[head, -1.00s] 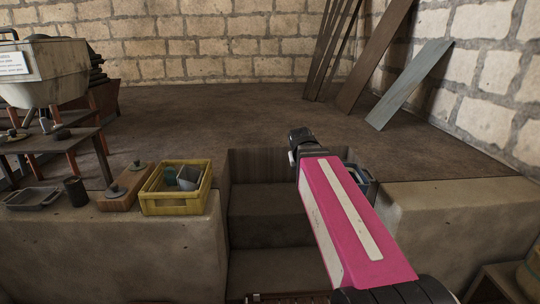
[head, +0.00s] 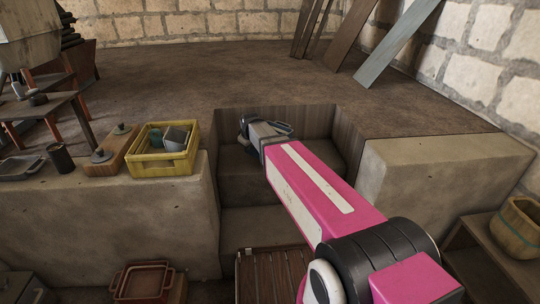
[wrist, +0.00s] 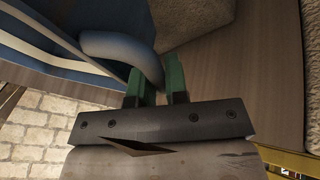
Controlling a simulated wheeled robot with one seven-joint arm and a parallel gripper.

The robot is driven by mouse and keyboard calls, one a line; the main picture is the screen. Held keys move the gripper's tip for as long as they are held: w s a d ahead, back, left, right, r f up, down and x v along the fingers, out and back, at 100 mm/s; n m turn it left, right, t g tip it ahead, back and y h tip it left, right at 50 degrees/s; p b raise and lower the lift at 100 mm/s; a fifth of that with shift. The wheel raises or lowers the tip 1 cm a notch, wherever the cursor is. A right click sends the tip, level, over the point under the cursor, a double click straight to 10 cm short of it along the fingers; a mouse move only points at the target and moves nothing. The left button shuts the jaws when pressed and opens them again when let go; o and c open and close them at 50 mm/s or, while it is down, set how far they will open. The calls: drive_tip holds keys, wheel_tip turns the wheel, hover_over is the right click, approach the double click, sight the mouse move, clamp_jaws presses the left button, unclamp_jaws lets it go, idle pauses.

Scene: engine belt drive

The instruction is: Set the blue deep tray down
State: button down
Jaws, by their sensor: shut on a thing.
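The blue deep tray (wrist: 60,50) shows large and close in the wrist view, blue with a pale stripe and a rounded grey-blue handle (wrist: 120,47). My gripper (wrist: 158,78) has its green fingers shut on this handle. In the head view my gripper (head: 252,128) is at the far end of my pink arm, over the stepped recess. I cannot tell whether the tray touches a surface.
A yellow crate (head: 163,161) with cups, a wooden block (head: 113,156), a dark cup (head: 61,157) and a grey tray (head: 18,166) stand on the left stone ledge. The right stone ledge (head: 440,160) is bare. A red tray (head: 143,283) and a wooden slatted surface (head: 270,275) are low in front.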

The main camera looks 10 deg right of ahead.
drive_tip(key=w+d+f, duration=0.1)
drive_tip(key=w+d, duration=0.1)
drive_tip(key=w+d+f, duration=0.2)
drive_tip(key=d, duration=0.1)
drive_tip(key=w+d+f, duration=0.2)
drive_tip(key=shift+d+f, duration=0.15)
drive_tip(key=shift+f, duration=2.15)
drive_tip(key=c, duration=1.1)
unclamp_jaws()
drive_tip(key=shift+s, duration=0.1)
